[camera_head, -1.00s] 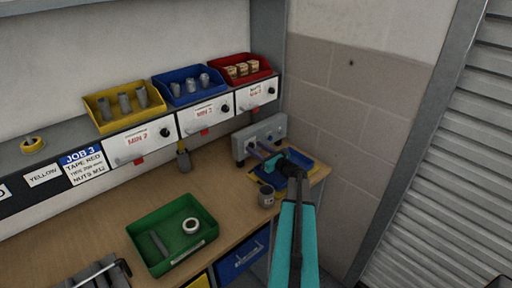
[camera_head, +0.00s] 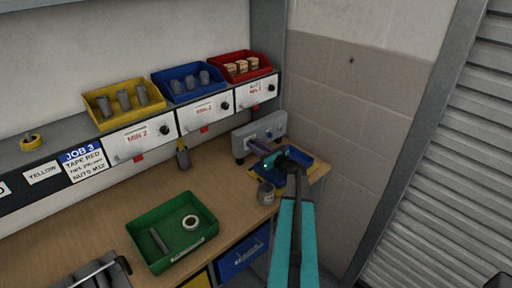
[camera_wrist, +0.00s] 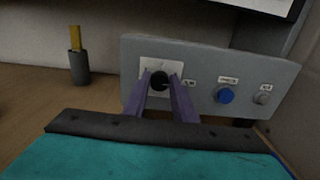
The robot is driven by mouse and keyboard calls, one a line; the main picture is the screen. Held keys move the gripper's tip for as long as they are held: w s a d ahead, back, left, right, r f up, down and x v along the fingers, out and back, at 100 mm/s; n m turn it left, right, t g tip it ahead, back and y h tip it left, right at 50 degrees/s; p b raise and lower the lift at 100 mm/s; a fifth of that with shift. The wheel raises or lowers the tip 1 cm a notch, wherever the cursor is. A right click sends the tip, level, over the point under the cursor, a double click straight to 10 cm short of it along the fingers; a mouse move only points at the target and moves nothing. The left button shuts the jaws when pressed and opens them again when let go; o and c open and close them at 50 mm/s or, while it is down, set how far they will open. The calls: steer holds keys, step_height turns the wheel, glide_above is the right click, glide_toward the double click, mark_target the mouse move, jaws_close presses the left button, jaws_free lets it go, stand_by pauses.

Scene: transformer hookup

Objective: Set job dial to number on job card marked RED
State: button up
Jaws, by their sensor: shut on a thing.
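My gripper (camera_wrist: 162,86) is at the grey control box (camera_wrist: 200,60) in the wrist view, with its two purple fingers on either side of a black dial (camera_wrist: 159,80) on a white plate. The fingers are shut on the dial, and its pointer setting cannot be read. The head view shows my gripper (camera_head: 262,148) at the front of the grey box (camera_head: 262,130). A job card (camera_head: 83,162) on the left panel reads JOB 3, TAPE RED, with smaller lines below, the last seeming to read NUTS M12.
A blue button (camera_wrist: 225,95) and a grey knob (camera_wrist: 262,98) sit right of the dial. A blue tray (camera_head: 308,168) and grey cup (camera_head: 266,193) stand near my arm. A green tray (camera_head: 205,240) holds a white tape roll. Yellow, blue and red bins line the shelf.

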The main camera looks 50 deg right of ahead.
steer(key=shift+a+f+n+b, duration=0.2)
steer(key=shift+n+b, duration=0.5)
steer(key=shift+b, duration=1.05)
steer(key=n+b, duration=1.6)
steer(key=b, duration=1.2)
steer(key=shift+a+f+n, duration=0.1)
steer(key=shift+f+n, duration=0.05)
steer(key=shift+n, duration=0.15)
steer(key=shift+b, duration=0.3)
steer(key=o, duration=1)
